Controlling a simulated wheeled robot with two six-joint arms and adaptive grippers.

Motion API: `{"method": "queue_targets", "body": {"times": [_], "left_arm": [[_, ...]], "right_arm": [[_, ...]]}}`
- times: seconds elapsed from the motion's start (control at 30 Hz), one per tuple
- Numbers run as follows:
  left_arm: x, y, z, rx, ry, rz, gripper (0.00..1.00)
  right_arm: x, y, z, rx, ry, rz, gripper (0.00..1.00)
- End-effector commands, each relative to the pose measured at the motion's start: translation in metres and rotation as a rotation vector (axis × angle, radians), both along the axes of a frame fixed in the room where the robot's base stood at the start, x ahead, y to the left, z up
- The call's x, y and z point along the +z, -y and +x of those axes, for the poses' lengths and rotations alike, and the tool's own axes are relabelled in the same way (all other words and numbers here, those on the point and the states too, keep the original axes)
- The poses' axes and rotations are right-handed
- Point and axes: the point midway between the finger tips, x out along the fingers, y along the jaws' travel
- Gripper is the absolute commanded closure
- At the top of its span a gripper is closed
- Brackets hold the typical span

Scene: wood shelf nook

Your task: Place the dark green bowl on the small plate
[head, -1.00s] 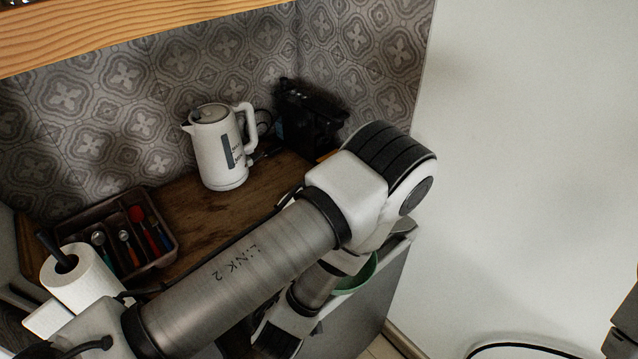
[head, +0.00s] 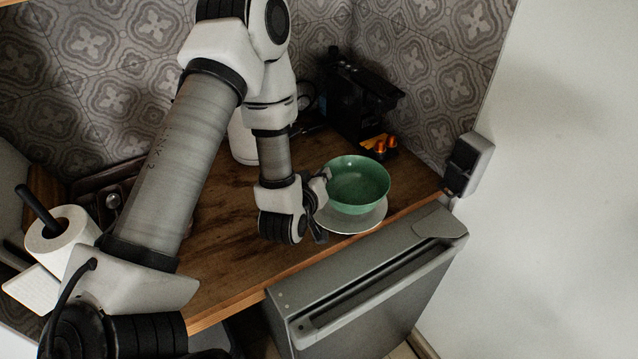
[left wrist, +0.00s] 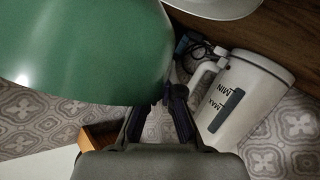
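The dark green bowl (head: 358,185) is upright above the small plate (head: 350,222), which lies on the wooden counter near its front edge. The bowl covers much of the plate's far side. My left gripper (head: 321,188) is at the bowl's left side and appears shut on its rim. In the left wrist view the bowl (left wrist: 85,45) fills the upper left, beside the fingertips (left wrist: 165,98). Whether the bowl touches the plate cannot be told for sure. My right gripper is out of view.
A dark machine (head: 358,95) stands in the back corner. A paper roll (head: 62,238) and cutlery tray (head: 95,182) are left. A grey appliance (head: 370,285) stands below the counter.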

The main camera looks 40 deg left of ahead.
Motion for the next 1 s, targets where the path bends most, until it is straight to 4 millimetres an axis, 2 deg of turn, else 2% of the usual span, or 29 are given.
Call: {"method": "queue_targets", "body": {"times": [0.03, 0.17, 0.3, 0.4, 0.73, 0.77, 0.8, 0.83, 1.0], "left_arm": [[0.005, -0.007, 0.005, 0.004, 0.003, -0.002, 1.0], [0.002, -0.021, 0.013, 0.004, 0.002, -0.001, 1.0], [-0.025, -0.019, 0.013, -0.003, -0.005, 0.003, 1.0], [-0.035, -0.019, 0.013, -0.002, -0.002, 0.001, 1.0], [-0.041, -0.019, 0.013, -0.001, 0.001, 0.0, 1.0], [-0.041, -0.019, 0.013, -0.001, -0.001, 0.0, 0.9], [-0.04, -0.019, 0.013, -0.001, -0.001, 0.0, 0.76], [-0.04, -0.019, 0.013, -0.001, -0.001, 0.0, 0.69], [-0.04, -0.019, 0.013, -0.001, -0.001, 0.0, 0.69]], "right_arm": [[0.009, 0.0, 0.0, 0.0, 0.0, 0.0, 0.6], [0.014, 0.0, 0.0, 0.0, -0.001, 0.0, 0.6], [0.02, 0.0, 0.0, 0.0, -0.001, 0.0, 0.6], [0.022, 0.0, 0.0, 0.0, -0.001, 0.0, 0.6], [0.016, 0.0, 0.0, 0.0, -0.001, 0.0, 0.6], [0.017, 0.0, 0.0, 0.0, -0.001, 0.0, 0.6], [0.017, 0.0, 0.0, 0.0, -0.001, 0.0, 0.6], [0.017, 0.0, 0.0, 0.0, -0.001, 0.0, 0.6], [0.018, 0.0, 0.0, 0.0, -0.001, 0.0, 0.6]]}}
